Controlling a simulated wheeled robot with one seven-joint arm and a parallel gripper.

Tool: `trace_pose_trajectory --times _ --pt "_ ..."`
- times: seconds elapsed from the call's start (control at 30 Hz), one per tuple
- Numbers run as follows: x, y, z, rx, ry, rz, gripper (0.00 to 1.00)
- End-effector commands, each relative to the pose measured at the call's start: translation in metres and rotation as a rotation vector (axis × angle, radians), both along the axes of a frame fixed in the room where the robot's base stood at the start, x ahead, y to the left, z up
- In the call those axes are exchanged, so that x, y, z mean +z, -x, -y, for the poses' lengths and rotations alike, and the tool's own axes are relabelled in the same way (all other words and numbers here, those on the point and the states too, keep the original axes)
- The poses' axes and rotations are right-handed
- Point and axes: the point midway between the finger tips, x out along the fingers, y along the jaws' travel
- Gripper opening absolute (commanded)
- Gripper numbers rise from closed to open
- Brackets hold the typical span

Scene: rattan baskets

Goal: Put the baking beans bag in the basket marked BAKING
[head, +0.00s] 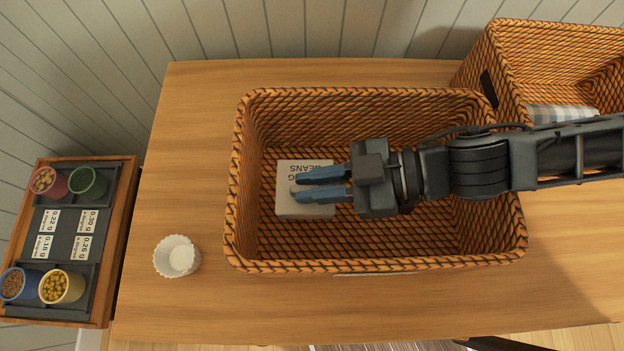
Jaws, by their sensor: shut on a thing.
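The baking beans bag (285,207) is a pale, boxy bag with dark lettering, partly readable as "BEANS". It is inside the near rattan basket (240,180), toward its left side. My gripper (298,187) reaches in from the right, its blue fingers shut on the bag. The fingers and wrist hide part of the bag and its print. I cannot tell whether the bag touches the basket floor. A pale label edge shows at the basket's front, but its word cannot be read from here.
A second rattan basket (510,30) with a checked cloth (562,114) stands at the back right. A white fluted cup (177,257) sits on the wooden table (190,130) at left. A tray (127,205) with several small pots lies beyond the table's left edge.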

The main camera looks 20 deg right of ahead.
Motion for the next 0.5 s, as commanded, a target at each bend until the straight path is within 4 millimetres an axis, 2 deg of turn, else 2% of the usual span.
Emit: trace_pose_trajectory --times 0.5 --pt "-0.011 0.0 -0.001 0.001 -0.001 0.0 0.0"
